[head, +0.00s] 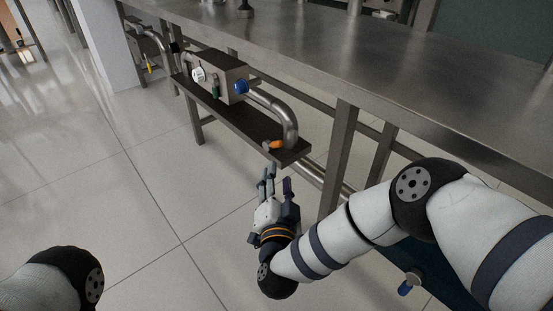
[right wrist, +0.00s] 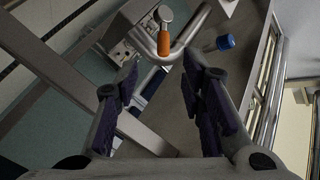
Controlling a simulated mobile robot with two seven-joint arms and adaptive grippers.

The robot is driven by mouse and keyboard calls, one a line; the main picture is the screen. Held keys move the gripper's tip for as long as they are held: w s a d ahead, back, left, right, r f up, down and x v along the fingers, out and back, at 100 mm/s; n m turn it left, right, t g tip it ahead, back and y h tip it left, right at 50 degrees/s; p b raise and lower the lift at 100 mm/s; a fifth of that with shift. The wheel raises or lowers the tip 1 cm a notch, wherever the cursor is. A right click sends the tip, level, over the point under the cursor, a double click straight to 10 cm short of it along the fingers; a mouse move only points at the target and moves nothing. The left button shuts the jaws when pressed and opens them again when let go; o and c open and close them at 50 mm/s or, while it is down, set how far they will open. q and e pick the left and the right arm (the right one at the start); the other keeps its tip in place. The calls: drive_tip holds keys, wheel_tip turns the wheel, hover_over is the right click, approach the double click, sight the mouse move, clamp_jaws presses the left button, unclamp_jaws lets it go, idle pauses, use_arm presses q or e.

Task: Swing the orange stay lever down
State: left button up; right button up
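The orange stay lever (head: 273,145) is at the right end of a dark shelf plate (head: 240,126), beside the lower end of a bent metal pipe (head: 291,128). In the right wrist view the lever (right wrist: 163,42) has an orange grip and a silver round end, and shows beyond and between my fingertips. My right gripper (head: 279,183) is below and in front of the plate's right end, apart from the lever. In the right wrist view its two fingers (right wrist: 165,82) are spread with nothing between them. My left gripper is out of view; only part of my left arm shows.
A metal box on the plate carries a blue knob (head: 241,87), a white knob (head: 198,75) and a green handle (head: 215,90). A steel table (head: 330,48) overhangs behind, with legs (head: 339,150) right of my gripper. The tiled floor at left is clear.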

sight(280, 161)
drive_tip(key=shift+h, duration=0.3)
drive_tip(key=w+b, duration=0.1)
drive_tip(key=w, duration=0.2)
drive_tip(key=w+b, duration=0.2)
drive_tip(key=w, duration=0.2)
drive_tip(key=w+d+b, duration=0.1)
drive_tip(key=w, duration=0.3)
drive_tip(key=shift+w, duration=0.25)
drive_tip(key=shift+w+r+b, duration=0.15)
drive_tip(key=shift+w+b, duration=0.2)
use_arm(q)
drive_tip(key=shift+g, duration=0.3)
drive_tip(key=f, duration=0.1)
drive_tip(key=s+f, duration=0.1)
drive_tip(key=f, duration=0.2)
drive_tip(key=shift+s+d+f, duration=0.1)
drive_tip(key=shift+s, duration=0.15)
use_arm(e)
drive_tip(key=shift+w+d+r, duration=0.1)
drive_tip(key=shift+w+r, duration=0.1)
